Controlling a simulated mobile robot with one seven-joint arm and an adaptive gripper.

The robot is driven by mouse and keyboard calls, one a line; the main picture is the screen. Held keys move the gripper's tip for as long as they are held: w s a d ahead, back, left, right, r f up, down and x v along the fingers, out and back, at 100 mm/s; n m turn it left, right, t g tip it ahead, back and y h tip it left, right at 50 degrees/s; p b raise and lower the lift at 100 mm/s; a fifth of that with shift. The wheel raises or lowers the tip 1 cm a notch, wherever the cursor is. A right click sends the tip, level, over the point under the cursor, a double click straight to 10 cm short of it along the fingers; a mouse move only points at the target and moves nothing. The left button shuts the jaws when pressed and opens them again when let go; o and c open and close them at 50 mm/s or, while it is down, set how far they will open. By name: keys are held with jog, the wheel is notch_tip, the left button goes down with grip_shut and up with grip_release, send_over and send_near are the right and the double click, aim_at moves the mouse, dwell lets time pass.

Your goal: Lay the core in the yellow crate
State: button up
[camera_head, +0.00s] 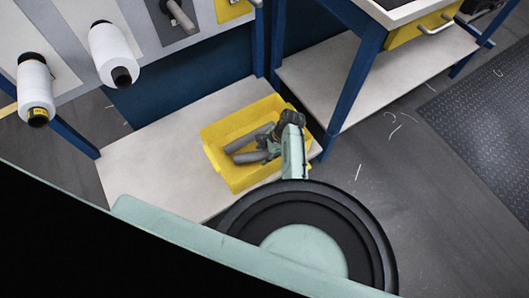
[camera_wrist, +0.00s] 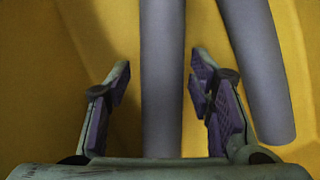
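The yellow crate (camera_head: 214,158) stands on a low pale shelf, and its yellow inside fills the wrist view (camera_wrist: 40,60). Two grey cores lie in it: one core (camera_head: 246,139) and another core (camera_head: 247,157). In the wrist view one core (camera_wrist: 162,110) runs lengthwise between my fingers and another core (camera_wrist: 258,70) lies slanted to the right. My gripper (camera_wrist: 161,62) reaches down into the crate (camera_head: 268,146). Its fingers are apart, with a visible gap on each side of the middle core. I cannot tell which head-view core this is.
White yarn cones (camera_head: 112,50) and (camera_head: 35,88) stick out from a panel at the upper left, near a grey core on a peg (camera_head: 180,15). A blue table leg (camera_head: 350,85) stands right of the crate. The shelf left of the crate (camera_head: 150,160) is bare.

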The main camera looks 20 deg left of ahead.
jog(key=shift+o, duration=0.6)
jog(key=shift+r, duration=0.1)
jog(key=v, duration=1.1)
jog(key=shift+d+r, duration=0.2)
jog(key=shift+r, duration=0.15)
